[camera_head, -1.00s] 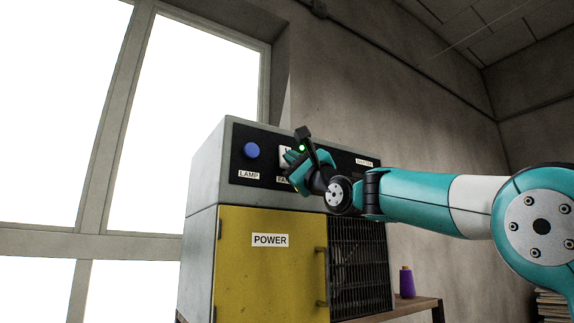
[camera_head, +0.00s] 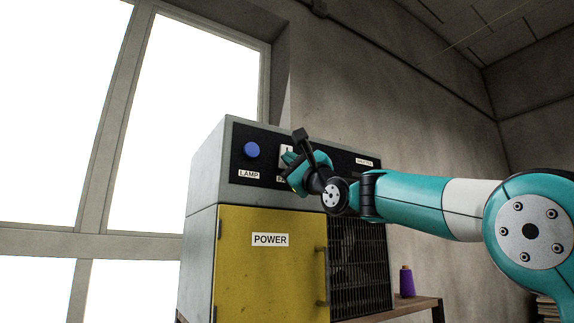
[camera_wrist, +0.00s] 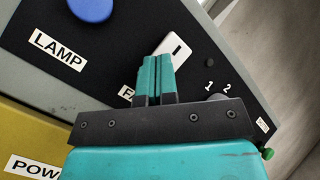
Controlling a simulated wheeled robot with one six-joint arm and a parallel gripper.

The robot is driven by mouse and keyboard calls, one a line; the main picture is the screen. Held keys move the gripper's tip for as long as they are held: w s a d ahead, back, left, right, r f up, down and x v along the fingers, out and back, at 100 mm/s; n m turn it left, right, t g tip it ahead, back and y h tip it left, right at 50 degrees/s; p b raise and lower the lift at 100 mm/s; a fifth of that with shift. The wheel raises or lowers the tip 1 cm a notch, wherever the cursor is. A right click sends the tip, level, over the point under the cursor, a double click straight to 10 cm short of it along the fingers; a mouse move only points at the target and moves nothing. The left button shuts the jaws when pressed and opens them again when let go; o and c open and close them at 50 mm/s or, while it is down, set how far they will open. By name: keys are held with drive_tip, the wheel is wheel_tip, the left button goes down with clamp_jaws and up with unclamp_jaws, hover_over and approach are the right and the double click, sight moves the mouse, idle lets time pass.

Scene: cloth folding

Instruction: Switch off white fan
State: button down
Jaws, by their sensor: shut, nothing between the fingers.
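The white fan switch (camera_wrist: 176,49) is a rocker with a black bar mark on the dark panel, shown in the wrist view. Its label (camera_wrist: 126,92) is partly hidden behind my fingers; only its first letters show. In the head view only a strip of the white switch (camera_head: 286,150) shows beside my gripper. My gripper (camera_wrist: 156,58) is shut and empty, its teal fingertips at the switch's lower left edge. I cannot tell whether they touch it. My gripper also shows in front of the panel in the head view (camera_head: 288,158).
A blue LAMP button (camera_head: 251,149) is left of the switch. A knob marked 1 and 2 (camera_wrist: 217,97) is to the right, partly hidden. Below are a yellow POWER door (camera_head: 262,275) with a handle and a dark grille (camera_head: 360,265). A purple spool (camera_head: 406,283) stands at right.

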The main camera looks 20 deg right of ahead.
drive_tip(key=shift+s, duration=0.1)
drive_tip(key=shift+s+d+r+b, duration=0.1)
drive_tip(key=shift+s+d+b, duration=0.15)
drive_tip(key=shift+s+b, duration=0.4)
drive_tip(key=shift+s, duration=0.15)
drive_tip(key=s, duration=0.1)
drive_tip(key=s+d+b, duration=0.1)
drive_tip(key=s, duration=0.1)
drive_tip(key=s+b, duration=0.1)
drive_tip(key=shift+s+d+r, duration=0.15)
drive_tip(key=shift+s+r, duration=0.2)
drive_tip(key=shift+r, duration=0.05)
drive_tip(key=shift+f, duration=0.1)
